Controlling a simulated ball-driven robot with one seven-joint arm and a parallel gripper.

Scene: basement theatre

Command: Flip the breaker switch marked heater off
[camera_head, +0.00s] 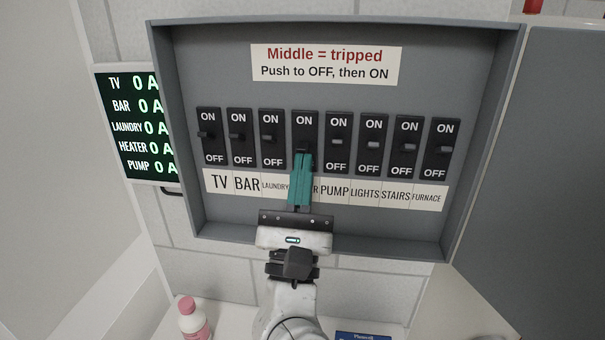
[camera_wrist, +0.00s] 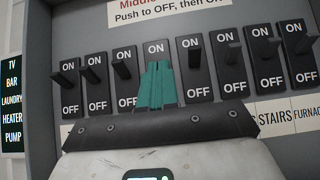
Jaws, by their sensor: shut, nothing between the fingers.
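The breaker between the LAUNDRY and PUMP ones (camera_head: 305,126) is a black plate with ON above and OFF below, fourth from the left. Its label (camera_head: 316,191) is mostly covered by my fingers, with only a last letter "R" showing. My gripper (camera_head: 304,156) has teal fingers, shut together and empty, pointing up at this breaker's lower half. In the wrist view the fingertips (camera_wrist: 158,66) lie over the same breaker (camera_wrist: 155,48), just under its ON mark. The fingers hide its OFF mark and most of its lever. I cannot tell whether they touch the lever.
Other breakers stand close on both sides, such as LAUNDRY (camera_head: 271,125) and PUMP (camera_head: 338,128). The grey box rim (camera_head: 180,120) and open door (camera_head: 545,150) flank them. A display (camera_head: 132,125) reads HEATER 0 A. A pink-capped bottle (camera_head: 192,318) stands below.

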